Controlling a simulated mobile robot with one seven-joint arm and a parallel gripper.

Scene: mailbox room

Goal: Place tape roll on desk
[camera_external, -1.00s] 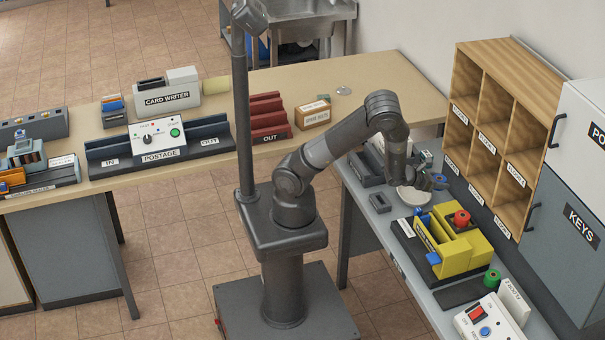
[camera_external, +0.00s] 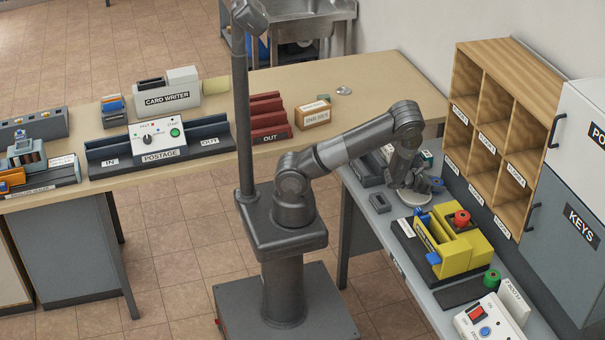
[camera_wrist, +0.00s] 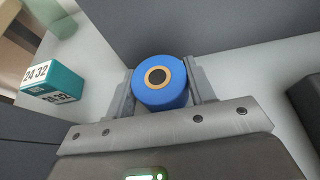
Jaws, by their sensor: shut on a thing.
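The blue tape roll (camera_wrist: 160,80), with a tan core ring, sits between the two fingers of my gripper (camera_wrist: 161,88) in the wrist view. My gripper is shut on it. In the external view my gripper (camera_external: 428,186) and the blue roll (camera_external: 437,184) are low at the wall side of the grey bench (camera_external: 375,218), close to a white round dish (camera_external: 413,198). I cannot tell whether the roll touches the bench top. A wood-topped desk (camera_external: 385,75) runs behind my arm and to the left.
Wooden pigeonholes (camera_external: 500,120) rise behind. A teal box (camera_wrist: 52,82) stands left in the wrist view. The desk's back right is mostly clear.

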